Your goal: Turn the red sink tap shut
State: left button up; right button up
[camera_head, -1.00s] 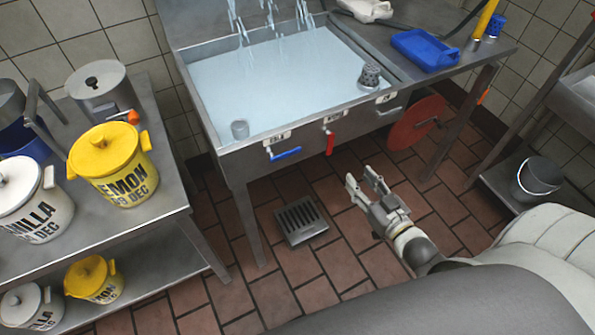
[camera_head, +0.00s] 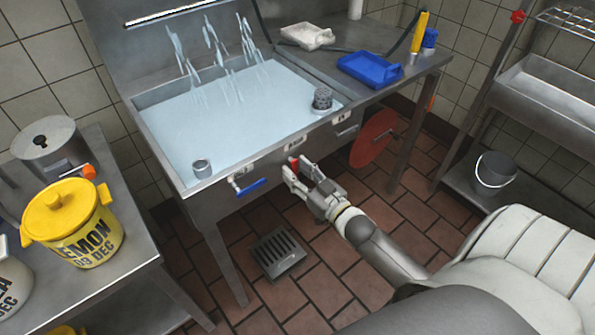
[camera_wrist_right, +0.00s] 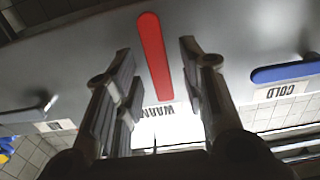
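The red tap lever (camera_head: 294,164) sits on the front of the sink, mostly hidden behind my right gripper in the head view. In the right wrist view the red lever (camera_wrist_right: 154,52) lies between the two fingers, beside a label reading WARM. My right gripper (camera_head: 298,176) is open around the lever; a gap shows on both sides of it in the wrist view (camera_wrist_right: 157,75). The sink (camera_head: 215,180) is full of water, and several streams fall into it. My left gripper is not in view.
A blue tap lever (camera_head: 250,187), labelled COLD in the wrist view, is left of the red one in the head view. A red disc (camera_head: 374,140) is under the counter on the right. A floor drain (camera_head: 278,254) lies below. A yellow pot (camera_head: 70,222) stands left.

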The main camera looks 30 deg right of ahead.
jog(key=shift+w, duration=0.2)
grip_shut()
dwell(0.3)
